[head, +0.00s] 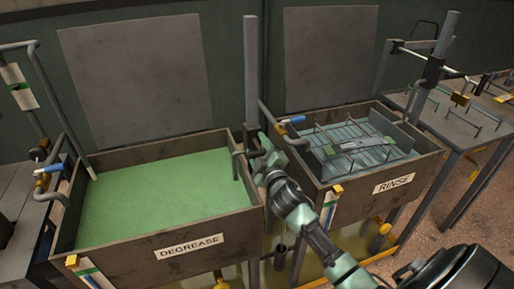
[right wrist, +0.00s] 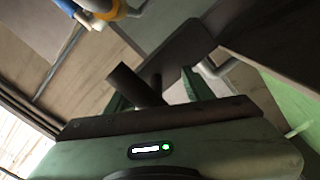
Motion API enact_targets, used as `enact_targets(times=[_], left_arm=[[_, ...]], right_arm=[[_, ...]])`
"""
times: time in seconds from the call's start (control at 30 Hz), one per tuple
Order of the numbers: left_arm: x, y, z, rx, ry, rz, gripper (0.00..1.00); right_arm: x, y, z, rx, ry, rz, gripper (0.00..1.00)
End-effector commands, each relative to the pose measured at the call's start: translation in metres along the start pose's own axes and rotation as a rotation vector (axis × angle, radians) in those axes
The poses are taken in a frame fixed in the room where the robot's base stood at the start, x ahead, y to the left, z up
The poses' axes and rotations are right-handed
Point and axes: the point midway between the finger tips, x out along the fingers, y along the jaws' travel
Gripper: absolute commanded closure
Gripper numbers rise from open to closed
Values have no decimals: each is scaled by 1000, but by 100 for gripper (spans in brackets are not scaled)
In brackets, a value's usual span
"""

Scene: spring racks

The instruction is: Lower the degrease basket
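The degrease tank (head: 160,250) stands at left in the head view, filled with green liquid (head: 150,195). No basket shows above that liquid; whether one is under it cannot be seen. A grey post (head: 250,75) rises at the tank's right side, with a dark carriage and a bent arm (head: 237,165) reaching over the tank. My right gripper (head: 266,153) is at this carriage. In the right wrist view its green fingers (right wrist: 153,92) stand apart with a dark round handle (right wrist: 135,85) between them. A gap shows beside the handle. My left gripper is out of view.
The rinse tank (head: 375,205) is to the right, with a wire basket (head: 355,147) in it. Pipes with blue-handled valves (head: 293,120) stand at the tank corners. A further table (head: 460,125) with several racks is at far right.

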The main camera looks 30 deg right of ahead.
Motion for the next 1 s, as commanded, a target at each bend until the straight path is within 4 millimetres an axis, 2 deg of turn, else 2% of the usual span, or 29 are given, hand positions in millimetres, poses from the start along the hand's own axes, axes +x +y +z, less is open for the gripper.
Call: enact_targets(times=[0.27,0.37,0.7,0.83,1.0], left_arm=[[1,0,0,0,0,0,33],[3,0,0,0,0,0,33],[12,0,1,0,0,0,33],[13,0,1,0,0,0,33],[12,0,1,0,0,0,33]], right_arm=[[-2,0,0,-2,0,1,49],[-13,-1,1,-2,0,0,49],[-68,-2,2,0,-2,-1,49],[-77,-1,1,0,-2,0,49],[-79,0,0,-1,-1,0,49]])
